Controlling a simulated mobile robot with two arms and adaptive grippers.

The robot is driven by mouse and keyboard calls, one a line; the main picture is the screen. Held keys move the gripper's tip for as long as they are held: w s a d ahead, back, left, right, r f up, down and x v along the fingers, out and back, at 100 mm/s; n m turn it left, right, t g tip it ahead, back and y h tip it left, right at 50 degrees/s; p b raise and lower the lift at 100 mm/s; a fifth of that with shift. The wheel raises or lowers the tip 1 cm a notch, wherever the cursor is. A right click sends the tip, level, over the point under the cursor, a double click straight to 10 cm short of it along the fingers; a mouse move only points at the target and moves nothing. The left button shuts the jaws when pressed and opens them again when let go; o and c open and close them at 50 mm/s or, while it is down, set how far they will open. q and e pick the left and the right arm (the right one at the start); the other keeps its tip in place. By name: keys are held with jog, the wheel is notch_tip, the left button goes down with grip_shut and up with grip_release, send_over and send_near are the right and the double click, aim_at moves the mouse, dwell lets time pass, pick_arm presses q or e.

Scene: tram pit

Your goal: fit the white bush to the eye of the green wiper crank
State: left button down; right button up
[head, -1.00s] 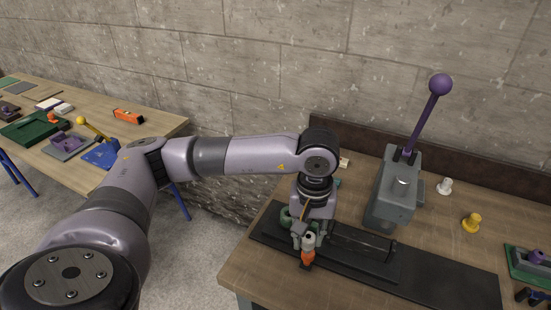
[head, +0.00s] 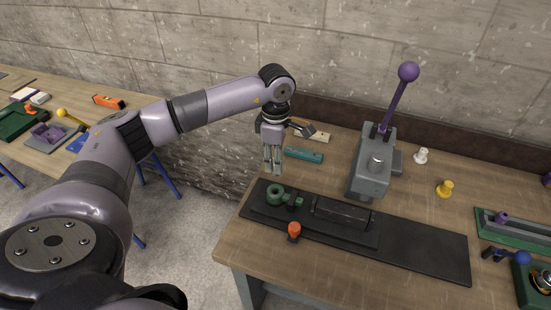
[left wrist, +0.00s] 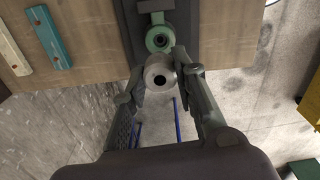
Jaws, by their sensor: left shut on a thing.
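The green wiper crank (head: 292,199) lies on a black plate on the bench, its round eye (head: 275,192) at the left end. The open eye also shows in the left wrist view (left wrist: 158,39). My left gripper (head: 272,168) hangs above and behind the eye, fingers pointing down. In the left wrist view it is shut on a pale bush (left wrist: 160,71) with a dark hole, apart from the eye; it looks greyish there. A separate white flanged piece (head: 422,156) stands on the bench. My right gripper is not in view.
A grey press (head: 372,165) with a purple-knobbed lever stands right of the crank. A yellow flanged piece (head: 444,189) is beyond it. An orange knob (head: 294,229) stands close in front of the crank. A teal bar (head: 304,155) lies behind.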

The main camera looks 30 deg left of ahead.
aim_at(275, 175)
pick_arm(q)
jog(key=shift+f+b, duration=1)
jog(key=shift+f, duration=0.15)
jog(key=shift+f+b, duration=1.3)
jog(key=shift+f, duration=0.35)
